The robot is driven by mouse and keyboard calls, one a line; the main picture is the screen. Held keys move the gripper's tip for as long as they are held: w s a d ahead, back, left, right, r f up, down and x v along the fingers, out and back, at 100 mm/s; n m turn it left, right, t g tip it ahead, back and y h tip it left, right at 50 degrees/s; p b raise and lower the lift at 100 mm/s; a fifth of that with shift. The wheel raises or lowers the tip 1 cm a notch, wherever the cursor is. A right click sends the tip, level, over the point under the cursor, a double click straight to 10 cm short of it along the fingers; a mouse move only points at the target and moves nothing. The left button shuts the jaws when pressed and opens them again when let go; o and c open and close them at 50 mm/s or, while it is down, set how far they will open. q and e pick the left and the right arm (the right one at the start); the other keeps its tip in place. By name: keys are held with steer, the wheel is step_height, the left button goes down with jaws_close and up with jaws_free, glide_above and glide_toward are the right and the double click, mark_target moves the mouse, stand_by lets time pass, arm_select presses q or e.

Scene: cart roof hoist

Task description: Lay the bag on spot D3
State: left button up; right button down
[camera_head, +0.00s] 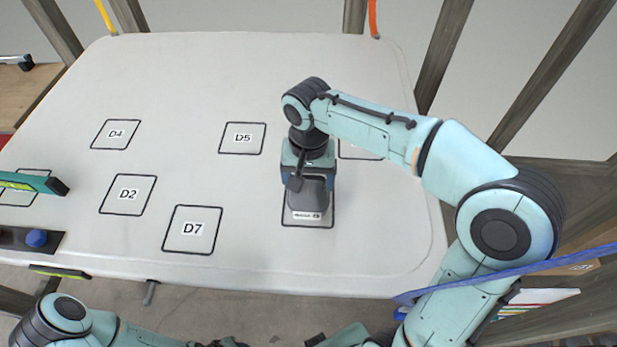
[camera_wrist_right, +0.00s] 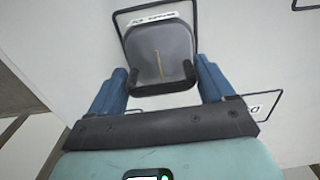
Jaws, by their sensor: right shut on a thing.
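The bag (camera_head: 309,194) is small and grey with a white label at its front edge. My right gripper (camera_head: 308,180) points down and is shut on it, with a blue finger on each side. In the right wrist view the bag (camera_wrist_right: 160,52) sits between the two fingers. The bag is over a black-outlined square (camera_head: 307,226) right of D7, whose own label is hidden. I cannot tell whether the bag touches the surface.
The pale surface (camera_head: 200,70) has outlined spots D4 (camera_head: 115,134), D5 (camera_head: 243,138), D2 (camera_head: 128,194) and D7 (camera_head: 191,229), all empty. My right arm partly covers another outline (camera_head: 359,151). A teal tool (camera_head: 30,182) and a blue knob (camera_head: 36,238) are at the left edge. Posts stand around.

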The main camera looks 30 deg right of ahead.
arm_select(q)
steer(key=shift+f, duration=0.1)
arm_select(e)
steer(key=shift+f, duration=0.1)
jaws_free()
steer(key=shift+r, duration=0.2)
arm_select(q)
steer(key=w+r+p, duration=0.2)
steer(key=w+r, duration=0.1)
steer(key=shift+w+r, duration=0.1)
steer(key=shift+r, duration=0.05)
arm_select(e)
step_height(320, 180, up, 12)
steer(key=shift+f, duration=0.15)
